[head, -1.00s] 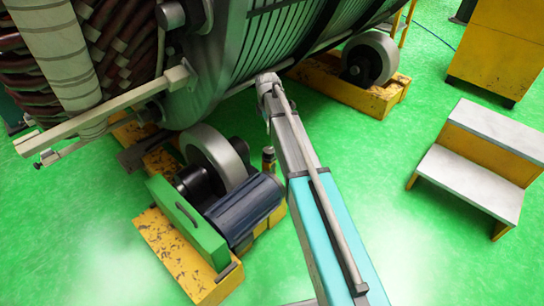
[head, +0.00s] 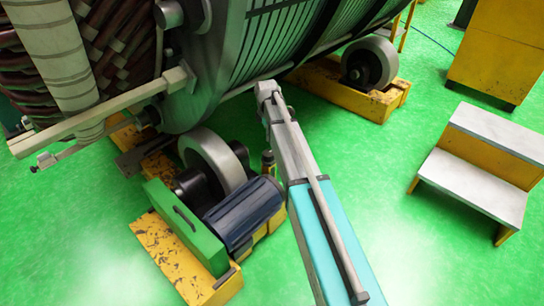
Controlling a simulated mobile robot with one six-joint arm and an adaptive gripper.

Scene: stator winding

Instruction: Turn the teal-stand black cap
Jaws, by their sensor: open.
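A long teal and grey beam (head: 325,240) with a thin grey rod along it runs from the bottom edge up to a grey head (head: 268,90) in front of the large drum. I cannot tell whether this is the teal stand. The rod's lower end (head: 359,298) is dark. No black cap can be made out for certain. My gripper does not show in the head view.
The large stator drum (head: 225,60) fills the upper left, on rollers (head: 215,160) with worn yellow bases. A dark motor (head: 245,213) sits by a green guard (head: 185,228). A step stool (head: 470,185) stands right. Green floor is open between beam and stool.

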